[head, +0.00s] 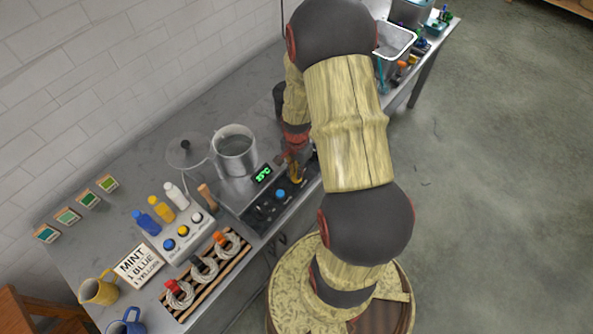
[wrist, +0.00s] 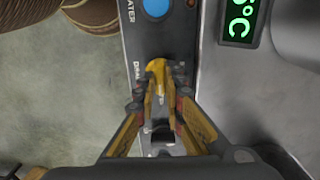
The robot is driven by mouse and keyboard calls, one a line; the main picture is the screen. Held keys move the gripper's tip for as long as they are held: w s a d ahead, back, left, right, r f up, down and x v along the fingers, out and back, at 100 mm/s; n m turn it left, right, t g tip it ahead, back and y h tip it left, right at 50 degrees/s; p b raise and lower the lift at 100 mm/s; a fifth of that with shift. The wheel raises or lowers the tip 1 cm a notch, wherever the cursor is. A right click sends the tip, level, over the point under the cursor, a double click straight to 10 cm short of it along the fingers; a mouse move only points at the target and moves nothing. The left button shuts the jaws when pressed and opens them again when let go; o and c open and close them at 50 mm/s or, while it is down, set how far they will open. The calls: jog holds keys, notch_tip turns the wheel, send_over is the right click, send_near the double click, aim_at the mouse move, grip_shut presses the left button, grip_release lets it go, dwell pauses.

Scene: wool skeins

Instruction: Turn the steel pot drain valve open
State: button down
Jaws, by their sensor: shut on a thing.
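The steel pot (head: 236,166) stands on a steel base on the bench; only its side (wrist: 302,28) shows at the upper right of the wrist view. The drain valve has a yellow handle (wrist: 157,66), beside a partly covered label on the dark front panel. My gripper (wrist: 159,88) is shut on this handle, its fingers on both sides. In the head view my gripper (head: 296,168) is at the panel's right part, largely hidden by my arm. The valve body is hidden under the fingers, so I cannot tell how far it is turned.
A blue heater knob (wrist: 157,7) sits close to the valve, and a green display (head: 264,174) is beside the pot. Several bottles (head: 147,222), a sign (head: 138,264), a slatted rack (head: 240,253) of wool skeins and mugs (head: 98,290) stand left. A glass lid (head: 187,152) lies behind.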

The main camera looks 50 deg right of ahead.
dwell(0.4)
jog(key=c, duration=1.9)
grip_release()
notch_tip(320, 180, up, 12)
